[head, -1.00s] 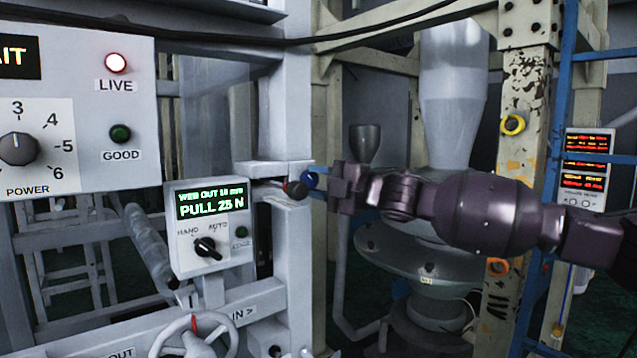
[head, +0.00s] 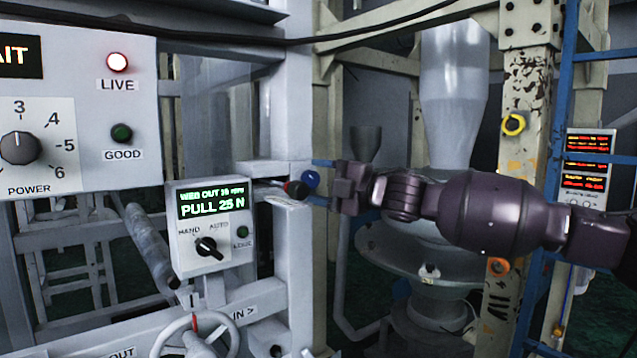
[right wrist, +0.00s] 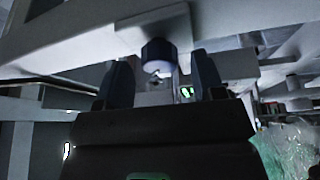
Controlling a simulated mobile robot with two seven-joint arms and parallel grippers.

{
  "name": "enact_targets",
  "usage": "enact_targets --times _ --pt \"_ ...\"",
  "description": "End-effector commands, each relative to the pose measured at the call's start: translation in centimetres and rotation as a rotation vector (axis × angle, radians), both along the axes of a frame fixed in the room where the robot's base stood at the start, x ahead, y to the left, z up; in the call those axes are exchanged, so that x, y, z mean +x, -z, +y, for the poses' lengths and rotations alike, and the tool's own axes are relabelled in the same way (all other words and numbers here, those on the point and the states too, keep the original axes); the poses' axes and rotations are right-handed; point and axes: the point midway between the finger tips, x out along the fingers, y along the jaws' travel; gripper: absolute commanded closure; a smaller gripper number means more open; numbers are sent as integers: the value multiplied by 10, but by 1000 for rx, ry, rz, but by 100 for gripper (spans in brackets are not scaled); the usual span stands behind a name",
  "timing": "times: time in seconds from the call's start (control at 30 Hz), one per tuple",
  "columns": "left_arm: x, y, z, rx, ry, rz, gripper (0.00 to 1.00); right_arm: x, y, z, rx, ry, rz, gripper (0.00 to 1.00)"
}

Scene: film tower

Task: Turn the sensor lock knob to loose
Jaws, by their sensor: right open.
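My right gripper (head: 322,179) reaches in from the right and is just right of the knob. In the right wrist view the dark blue knob (right wrist: 158,55) shows beyond and between the two spread fingers (right wrist: 162,85), with gaps on both sides. The gripper is open and holds nothing. My left gripper is not in view.
A large panel (head: 85,100) fills the upper left. A chipped column (head: 522,110) stands behind my right arm.

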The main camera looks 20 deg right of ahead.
Motion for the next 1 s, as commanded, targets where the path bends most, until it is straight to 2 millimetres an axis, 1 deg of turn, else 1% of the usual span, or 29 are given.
enact_targets --times 0.17,0.3,0.5,0.6,0.73,1.0 --pt "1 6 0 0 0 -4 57 -18 4 -17 -3 2 -1 38" --pt "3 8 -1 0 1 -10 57 -37 7 -34 -3 3 -1 38" --pt "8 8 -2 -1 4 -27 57 -59 9 -55 -3 2 -1 38" --pt "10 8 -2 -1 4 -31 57 -67 9 -62 -2 2 -1 38" --pt "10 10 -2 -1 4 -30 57 -73 9 -67 -1 0 -1 38" --pt "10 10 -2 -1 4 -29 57 -76 9 -68 -1 -1 -1 38"
